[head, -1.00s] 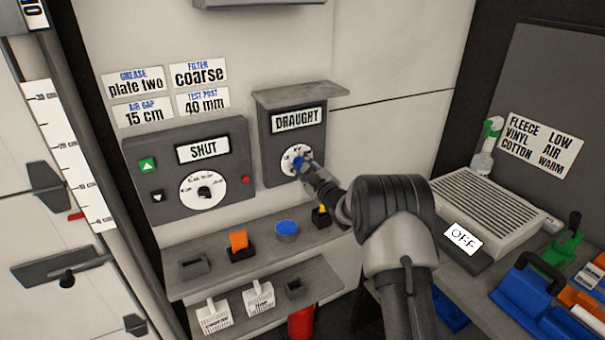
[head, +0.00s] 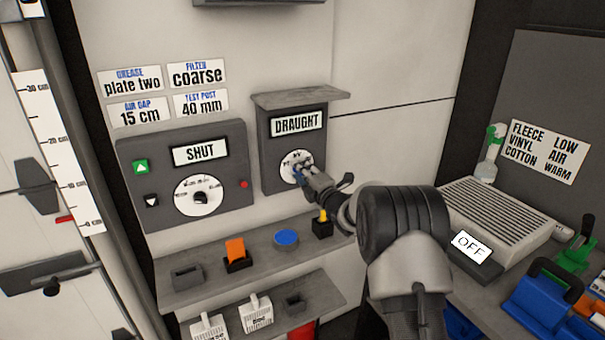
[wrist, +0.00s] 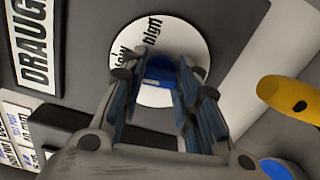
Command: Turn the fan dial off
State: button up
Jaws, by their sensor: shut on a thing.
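The fan dial is a round white dial face (head: 287,175) on the grey panel labelled DRAUGHT (head: 280,150), on the wall in the head view. In the wrist view the dial face (wrist: 188,36) shows the words "low" and "high", upside down or tilted. A blue knob (wrist: 160,72) sits at its middle, between my fingers. My gripper (head: 301,173) is at the dial and is shut on the knob; it also shows in the wrist view (wrist: 163,75). My fingers hide part of the knob and the lower dial face, so its pointed setting cannot be read.
Left of it is a panel labelled SHUT (head: 200,153) with its own dial. Below are shelves (head: 205,275) with an orange item (head: 236,250), a blue disc (head: 287,237) and a yellow-topped black item (head: 322,226). A grilled unit (head: 500,222) with an OFF sign stands right.

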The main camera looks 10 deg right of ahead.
jog(key=n, duration=1)
jog(key=shift+n, duration=0.4)
dwell(0.4)
jog(key=o, duration=1.1)
jog(key=shift+c, duration=0.2)
jog(key=v, duration=1.2)
jog(key=shift+r, duration=0.15)
